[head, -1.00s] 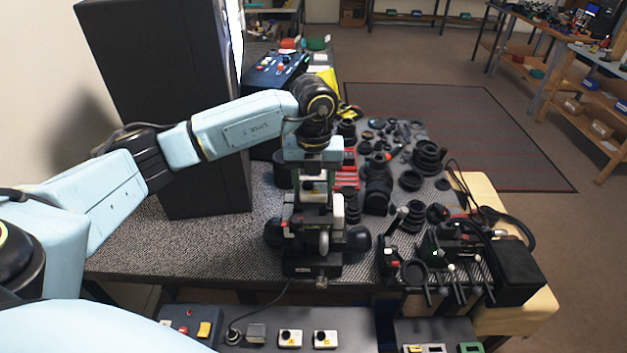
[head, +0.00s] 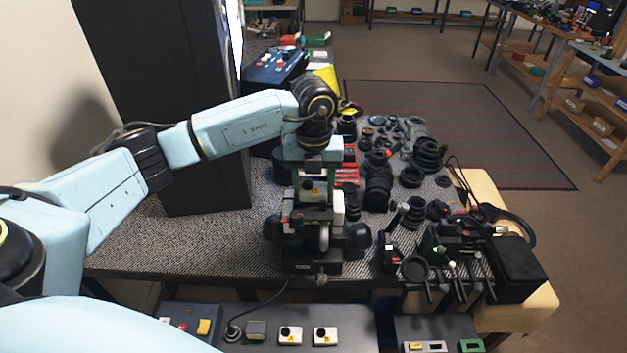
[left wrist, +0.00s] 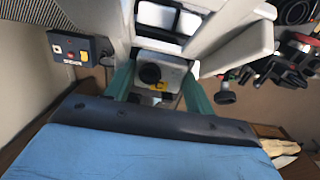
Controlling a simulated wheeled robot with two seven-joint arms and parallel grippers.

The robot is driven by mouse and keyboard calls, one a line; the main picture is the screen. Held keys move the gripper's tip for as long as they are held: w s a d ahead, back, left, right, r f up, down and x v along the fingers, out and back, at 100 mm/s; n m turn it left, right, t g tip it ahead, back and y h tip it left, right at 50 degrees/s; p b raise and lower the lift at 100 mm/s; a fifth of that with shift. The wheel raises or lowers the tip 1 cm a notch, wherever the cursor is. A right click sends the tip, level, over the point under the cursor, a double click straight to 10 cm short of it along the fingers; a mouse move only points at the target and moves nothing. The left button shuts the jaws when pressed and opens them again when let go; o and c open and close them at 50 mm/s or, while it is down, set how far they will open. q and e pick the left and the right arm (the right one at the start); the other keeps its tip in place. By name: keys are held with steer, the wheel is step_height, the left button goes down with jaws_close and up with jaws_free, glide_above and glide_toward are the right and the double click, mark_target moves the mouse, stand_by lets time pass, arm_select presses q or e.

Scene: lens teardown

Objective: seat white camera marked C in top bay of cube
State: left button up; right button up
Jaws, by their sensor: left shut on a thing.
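My left gripper (head: 314,200) points down over the dark stand on the bench. It is shut on a white camera (head: 314,186) with a yellow label. In the left wrist view this camera (left wrist: 160,76) shows its round black lens between the two green fingers (left wrist: 158,88). Its letter is too small to read. The cube (head: 322,236) appears as a pale and dark assembly just below the gripper, with round black parts at its sides. Its pale walls (left wrist: 225,40) show close to the camera in the wrist view. I cannot tell whether the camera touches the top bay. My right gripper is out of view.
Lenses and rings (head: 378,185) crowd the bench to the right. A headset and a black box (head: 515,268) stand at the right end. Bare bench (head: 175,240) lies on the left.

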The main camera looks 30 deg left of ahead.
arm_select(q)
steer(key=shift+f, duration=0.25)
steer(key=o, duration=1.1)
steer(key=shift+r, duration=0.1)
step_height(320, 180, up, 13)
steer(key=shift+r, duration=0.1)
steer(key=shift+s, duration=0.1)
